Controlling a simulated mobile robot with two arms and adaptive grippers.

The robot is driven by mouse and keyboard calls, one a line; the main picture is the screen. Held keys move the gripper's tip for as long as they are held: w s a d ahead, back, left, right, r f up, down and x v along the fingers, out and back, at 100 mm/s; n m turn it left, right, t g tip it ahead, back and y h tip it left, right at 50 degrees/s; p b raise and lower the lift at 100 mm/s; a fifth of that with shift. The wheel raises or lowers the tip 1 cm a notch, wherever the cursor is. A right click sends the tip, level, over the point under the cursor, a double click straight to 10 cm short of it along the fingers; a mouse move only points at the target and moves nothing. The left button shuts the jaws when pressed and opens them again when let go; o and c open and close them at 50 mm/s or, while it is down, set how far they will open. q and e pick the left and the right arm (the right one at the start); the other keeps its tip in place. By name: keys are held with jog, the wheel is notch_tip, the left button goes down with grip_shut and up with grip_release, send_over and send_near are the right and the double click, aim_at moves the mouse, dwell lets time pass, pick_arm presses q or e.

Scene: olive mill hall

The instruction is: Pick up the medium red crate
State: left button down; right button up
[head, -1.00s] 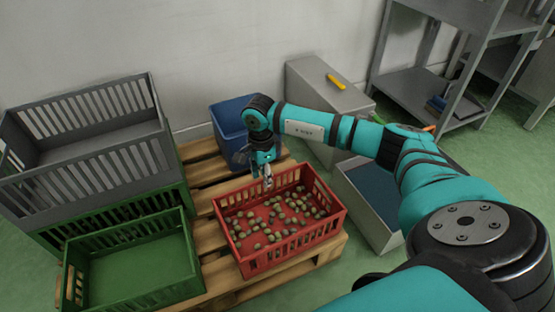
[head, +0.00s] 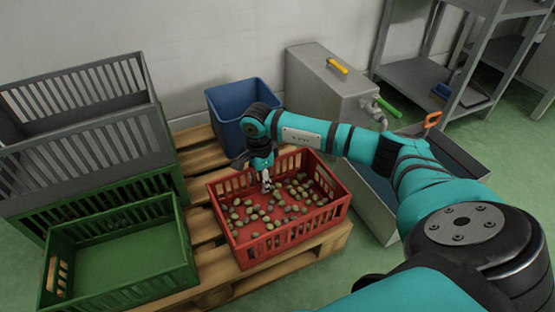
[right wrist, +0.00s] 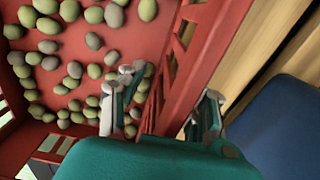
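The medium red crate (head: 292,239) sits on a wooden pallet and holds many green and brownish olives. My right gripper (head: 266,182) is at its back wall, pointing down. In the right wrist view the gripper (right wrist: 164,108) is open, with one finger inside the crate over the olives and the other outside. The slatted red wall (right wrist: 192,70) stands between the fingers, with a gap visible. My left gripper is not in view.
A blue bin (head: 226,108) is behind the red crate. A grey metal tank (head: 325,95) and a metal tray (head: 372,212) stand right.

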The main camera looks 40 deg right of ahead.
grip_shut()
jog(key=shift+r, duration=0.25)
dwell(0.4)
